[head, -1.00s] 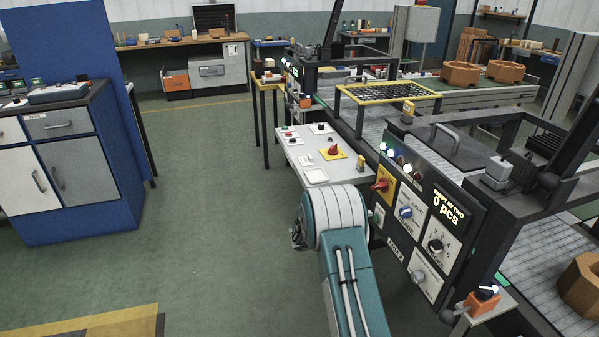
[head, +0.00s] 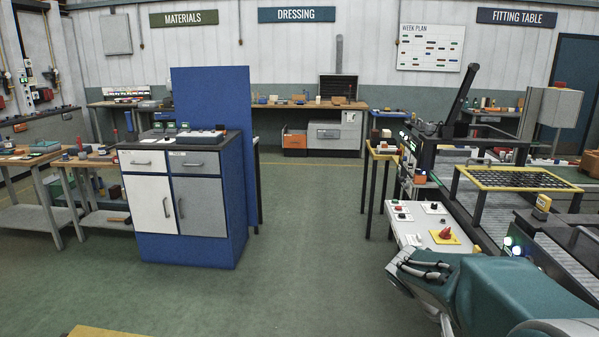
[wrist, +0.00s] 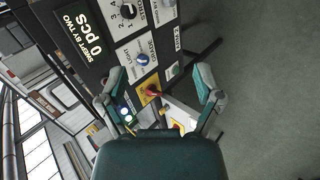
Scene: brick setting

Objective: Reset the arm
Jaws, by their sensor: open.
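My gripper (wrist: 155,90) shows in the wrist view with its two teal and grey fingers spread apart and nothing between them. Beyond them is the dark control panel (wrist: 115,45), seen tilted, with a display reading "0 pcs". A red switch on a yellow plate (wrist: 149,92) appears between the fingers, apart from them as far as I can tell. In the head view my teal arm (head: 520,290) reaches in from the lower right, in front of the machine.
A white control shelf (head: 410,222) with knobs stands just beyond my arm, beside the conveyor (head: 500,215). A yellow-framed grid (head: 515,179) sits over the conveyor. A blue cabinet (head: 190,248) stands left. The green floor (head: 310,250) between is clear.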

